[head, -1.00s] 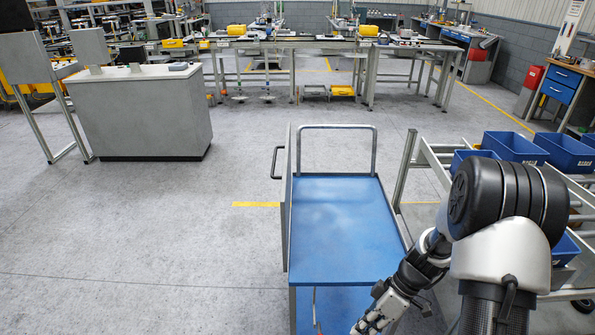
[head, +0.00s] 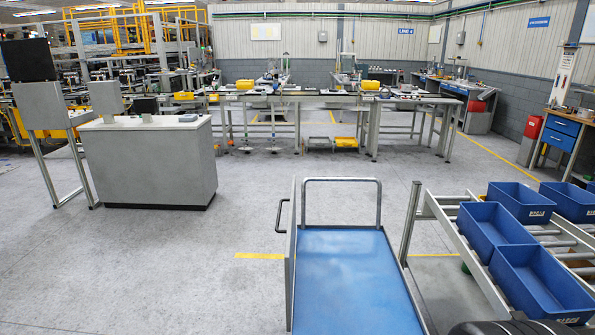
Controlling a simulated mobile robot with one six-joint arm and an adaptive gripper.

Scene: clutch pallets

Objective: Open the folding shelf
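A cart with a blue top (head: 350,262) stands at the bottom centre, with a grey tubular push handle (head: 341,181) at its far end. A narrow grey panel (head: 290,258) stands upright along the cart's left side, seen nearly edge-on. It looks like the folding shelf, folded against the cart. A dark handle (head: 281,215) sticks out from its left face near the far end. My gripper is outside the view. Only a dark rounded part of my arm shows at the bottom right edge.
A roller rack with several blue bins (head: 541,282) stands close on the cart's right, with a grey post (head: 410,223) beside the cart. A grey cabinet (head: 150,165) stands at the left. The floor left of the cart is clear. Workbenches (head: 330,97) line the back.

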